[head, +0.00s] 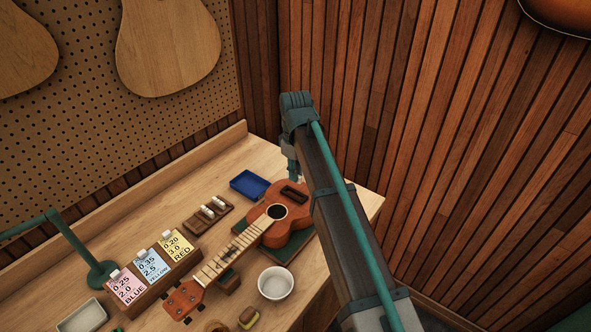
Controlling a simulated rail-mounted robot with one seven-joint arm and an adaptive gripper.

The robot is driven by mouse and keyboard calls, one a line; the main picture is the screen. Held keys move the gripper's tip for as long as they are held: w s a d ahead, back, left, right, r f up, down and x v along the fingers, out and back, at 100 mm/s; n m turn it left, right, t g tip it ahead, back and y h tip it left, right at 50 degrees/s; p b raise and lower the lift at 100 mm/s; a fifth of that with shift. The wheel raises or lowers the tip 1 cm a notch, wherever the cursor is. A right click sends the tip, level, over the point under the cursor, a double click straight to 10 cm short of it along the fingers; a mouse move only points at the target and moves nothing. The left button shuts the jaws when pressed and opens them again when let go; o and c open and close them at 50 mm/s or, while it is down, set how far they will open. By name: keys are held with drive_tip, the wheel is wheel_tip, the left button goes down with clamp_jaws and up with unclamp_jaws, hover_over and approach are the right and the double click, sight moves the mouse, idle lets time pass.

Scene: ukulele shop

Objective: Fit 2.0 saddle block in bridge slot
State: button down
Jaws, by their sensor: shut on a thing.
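The ukulele (250,228) lies on the workbench with its body toward the back right and its headstock toward the front left. Its dark bridge (291,192) is near the far end of the body; the slot is too small to make out. My gripper (294,177) points down just above the bridge. It is shut on a small pale piece, apparently a saddle block, mostly hidden by the fingers. I cannot tell whether it touches the bridge. A dark wooden rack (195,227) left of the body holds pale saddle blocks (209,212).
A blue tray (242,188) sits behind the rack. Pink, blue and yellow cards (152,265) stand in a wooden holder; the pink one reads 0.25, 2.0, BLUE. A white bowl (276,293) and a green lamp (101,273) stand near. A green mat (296,250) lies under the body.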

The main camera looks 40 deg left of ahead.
drive_tip(key=b, duration=0.3)
hover_over(296, 197)
drive_tip(key=shift+f, duration=3.3)
drive_tip(key=c, duration=1.1)
unclamp_jaws()
drive_tip(key=shift+c, duration=0.2)
drive_tip(key=shift+o, duration=0.3)
drive_tip(key=shift+o, duration=1.1)
